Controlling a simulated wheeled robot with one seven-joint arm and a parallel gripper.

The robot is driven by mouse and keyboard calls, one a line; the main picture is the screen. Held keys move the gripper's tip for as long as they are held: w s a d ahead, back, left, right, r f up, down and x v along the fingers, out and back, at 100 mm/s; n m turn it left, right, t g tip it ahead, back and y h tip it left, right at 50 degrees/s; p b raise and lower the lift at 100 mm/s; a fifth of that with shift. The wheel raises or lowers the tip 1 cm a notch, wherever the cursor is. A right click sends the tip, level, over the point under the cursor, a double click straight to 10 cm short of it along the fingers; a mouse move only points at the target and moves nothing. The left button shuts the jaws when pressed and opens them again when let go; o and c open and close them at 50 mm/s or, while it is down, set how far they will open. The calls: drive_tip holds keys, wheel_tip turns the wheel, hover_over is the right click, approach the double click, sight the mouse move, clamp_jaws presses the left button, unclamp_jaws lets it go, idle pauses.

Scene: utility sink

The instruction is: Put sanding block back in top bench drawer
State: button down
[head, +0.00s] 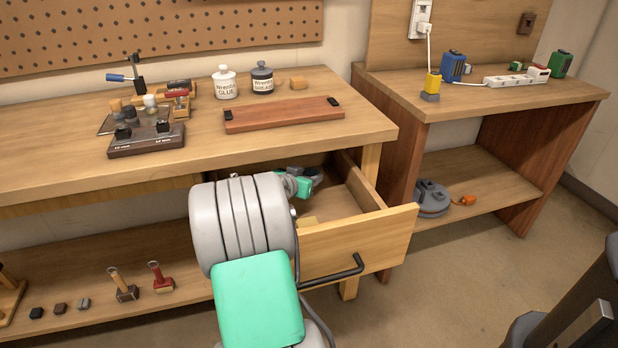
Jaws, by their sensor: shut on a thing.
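The top bench drawer (350,240) is pulled open under the left bench, its front panel and dark bar handle facing me. My arm reaches over its left side, and the thick grey and green links cover much of the opening. My gripper (306,176) is partly seen inside the drawer space, near the back left; its fingertips and what they are shut on are mostly hidden.
The drawer's right part is clear. A second bench (480,100) stands close at right.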

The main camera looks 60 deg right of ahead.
drive_tip(key=shift+f+b, duration=0.5)
drive_tip(key=shift+f, duration=0.1)
drive_tip(key=c, duration=0.9)
unclamp_jaws()
drive_tip(key=shift+r+p, duration=0.85)
drive_tip(key=shift+p, duration=0.05)
drive_tip(key=p+v, duration=0.1)
drive_tip(key=v, duration=0.5)
drive_tip(key=shift+w+a, duration=0.1)
drive_tip(key=shift+a, duration=0.65)
